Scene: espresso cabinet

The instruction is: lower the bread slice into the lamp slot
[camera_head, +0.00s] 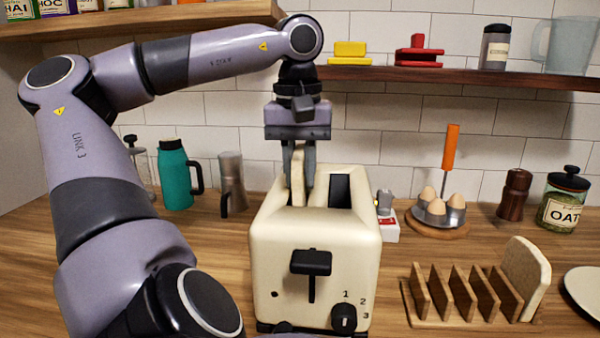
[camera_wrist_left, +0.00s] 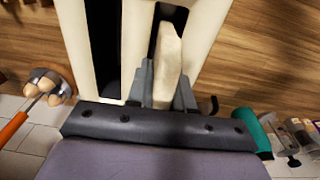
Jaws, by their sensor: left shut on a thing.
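The cream toaster (camera_head: 314,255) stands on the counter with two long slots on top. A small dark round spot, perhaps the lamp, is low on the left of its front. My left gripper (camera_head: 299,178) points down over the left slot, shut on a bread slice (camera_head: 298,172). The slice is upright, and its lower end is at or inside the left slot's mouth; the exact depth is hidden. In the left wrist view, the slice (camera_wrist_left: 168,55) lies between the fingers along the dark slot, slightly slanted. The right slot (camera_head: 340,190) looks empty. My right gripper is out of view.
A wooden rack (camera_head: 470,300) with another bread slice (camera_head: 525,275) stands at right, beside a plate (camera_head: 583,290). A teal flask (camera_head: 176,178) and a grey pot (camera_head: 232,185) stand at left.

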